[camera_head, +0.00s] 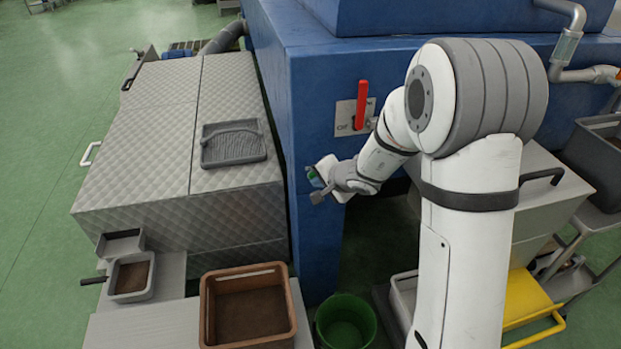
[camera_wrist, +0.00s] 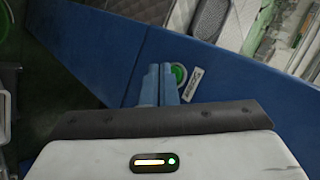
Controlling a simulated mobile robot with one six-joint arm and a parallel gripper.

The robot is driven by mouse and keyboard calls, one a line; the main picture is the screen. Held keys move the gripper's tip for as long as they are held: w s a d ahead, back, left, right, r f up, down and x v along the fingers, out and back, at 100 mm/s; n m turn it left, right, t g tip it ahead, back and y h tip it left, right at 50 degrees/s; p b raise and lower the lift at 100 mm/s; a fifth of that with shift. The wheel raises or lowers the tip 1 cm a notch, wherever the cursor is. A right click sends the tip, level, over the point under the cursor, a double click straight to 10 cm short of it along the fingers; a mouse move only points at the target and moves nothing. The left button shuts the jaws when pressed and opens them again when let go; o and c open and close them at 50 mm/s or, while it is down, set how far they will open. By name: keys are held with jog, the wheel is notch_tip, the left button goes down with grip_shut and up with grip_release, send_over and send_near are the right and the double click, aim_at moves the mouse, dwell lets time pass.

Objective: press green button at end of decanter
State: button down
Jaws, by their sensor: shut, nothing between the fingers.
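The green button (camera_wrist: 178,74) is round and sits on the blue decanter end face (camera_wrist: 215,72), with a small white label beside it. In the wrist view, my gripper (camera_wrist: 158,72) has its fingers together and empty. The fingertips lie just left of the button and overlap its left edge. I cannot tell whether they touch it. In the head view, my gripper (camera_head: 316,186) is close to the blue end face, and a bit of green (camera_head: 314,176) shows beside it; the wrist hides the rest.
A red lever (camera_head: 361,103) on a switch plate sits above my gripper. A quilted grey cover (camera_head: 150,140) with a grey tray (camera_head: 233,144) on it stands left. A brown crate (camera_head: 206,315) and green bucket (camera_head: 346,322) stand below.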

jog(key=shift+w+a, duration=0.1)
jog(key=shift+w, duration=0.25)
dwell(0.9)
jog(key=shift+s+b, duration=0.1)
jog(key=shift+b, duration=0.25)
jog(key=shift+s+d+b, duration=0.2)
jog(key=shift+s+b, duration=0.35)
jog(key=shift+s, duration=0.1)
jog(key=s+b, duration=0.1)
jog(key=s, duration=0.1)
jog(key=s+d+b, duration=0.1)
jog(key=s+b, duration=0.1)
jog(key=shift+s+d, duration=0.2)
jog(key=shift+s, duration=0.2)
